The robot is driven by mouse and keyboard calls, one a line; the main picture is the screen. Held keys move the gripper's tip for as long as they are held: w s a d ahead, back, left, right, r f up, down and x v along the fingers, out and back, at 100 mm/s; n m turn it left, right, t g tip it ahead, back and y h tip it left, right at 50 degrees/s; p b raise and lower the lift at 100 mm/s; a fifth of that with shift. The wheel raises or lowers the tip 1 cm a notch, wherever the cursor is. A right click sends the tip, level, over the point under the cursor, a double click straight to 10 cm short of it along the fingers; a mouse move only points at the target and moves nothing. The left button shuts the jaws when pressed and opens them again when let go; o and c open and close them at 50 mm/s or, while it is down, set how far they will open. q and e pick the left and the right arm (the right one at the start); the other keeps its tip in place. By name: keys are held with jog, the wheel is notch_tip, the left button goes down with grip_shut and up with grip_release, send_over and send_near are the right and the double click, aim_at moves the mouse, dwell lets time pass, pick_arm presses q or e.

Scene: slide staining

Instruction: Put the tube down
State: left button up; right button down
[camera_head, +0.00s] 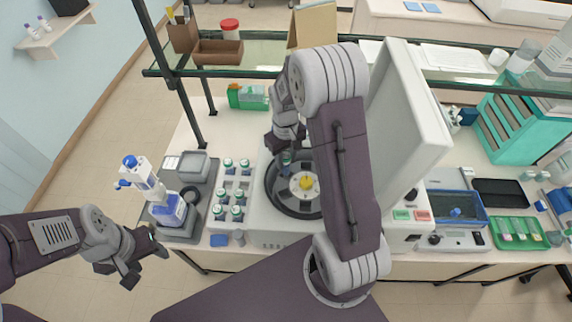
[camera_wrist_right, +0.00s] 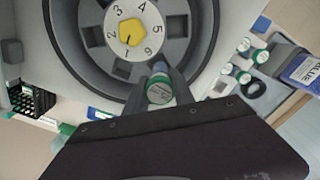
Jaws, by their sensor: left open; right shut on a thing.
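My right gripper (camera_head: 287,152) is shut on a green-capped tube (camera_wrist_right: 160,92), whose cap shows between the fingers in the right wrist view. It holds the tube at the rotor (camera_head: 291,200) of the open white centrifuge (camera_head: 268,229), on the rotor's far side in the head view. The rotor has numbered square slots and a yellow hub (camera_wrist_right: 132,38). Whether the tube's lower end is in a slot is hidden. My left gripper (camera_head: 146,262) is open and empty, off the table's front left edge.
The centrifuge lid (camera_head: 407,125) stands raised at the right. Several green-capped tubes (camera_head: 237,213) stand in a grey rack left of the centrifuge. A blue-labelled dispenser bottle (camera_head: 170,210) stands further left. A shelf rail (camera_head: 250,72) crosses behind.

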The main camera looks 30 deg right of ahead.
aim_at(286, 168)
notch_tip(286, 168, down, 4)
jog(key=shift+s+r+p, duration=0.15)
jog(key=shift+p, duration=0.5)
jog(key=shift+d, duration=0.15)
jog(key=shift+f+b, duration=0.4)
jog(key=shift+f, duration=0.15)
jog(key=c, duration=1.1)
grip_release()
jog(key=shift+o, duration=0.2)
